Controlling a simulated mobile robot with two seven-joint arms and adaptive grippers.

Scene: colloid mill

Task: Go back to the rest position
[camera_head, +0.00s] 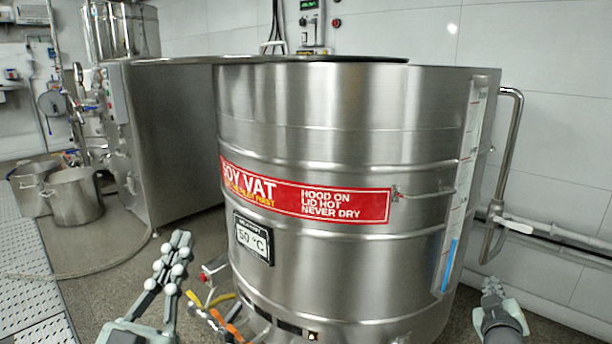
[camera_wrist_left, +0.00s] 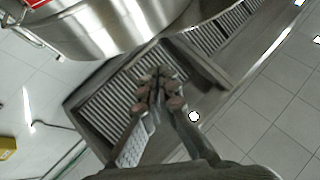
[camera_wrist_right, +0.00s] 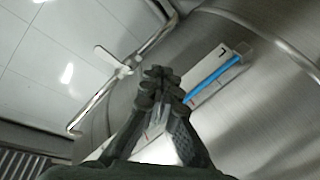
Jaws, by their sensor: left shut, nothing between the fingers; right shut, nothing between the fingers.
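My left gripper (camera_head: 180,250) is in the lower left of the head view, in front of and left of the large steel vat (camera_head: 340,130). Its fingers are together and empty in the left wrist view (camera_wrist_left: 158,92), over a floor grate. My right gripper (camera_head: 492,290) is at the lower right of the head view, right of the vat's base. In the right wrist view (camera_wrist_right: 160,85) its fingers are together and empty, in front of the vat wall and its blue level gauge (camera_wrist_right: 212,78). I cannot tell how close the fingers are to the wall.
A steel pipe (camera_head: 512,150) with a white-handled valve (camera_head: 518,226) runs along the vat's right side. A hose with yellow and orange parts (camera_head: 228,322) lies by the vat's lower front. Two steel pots (camera_head: 75,197) and a steel machine (camera_head: 172,135) stand at the left.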

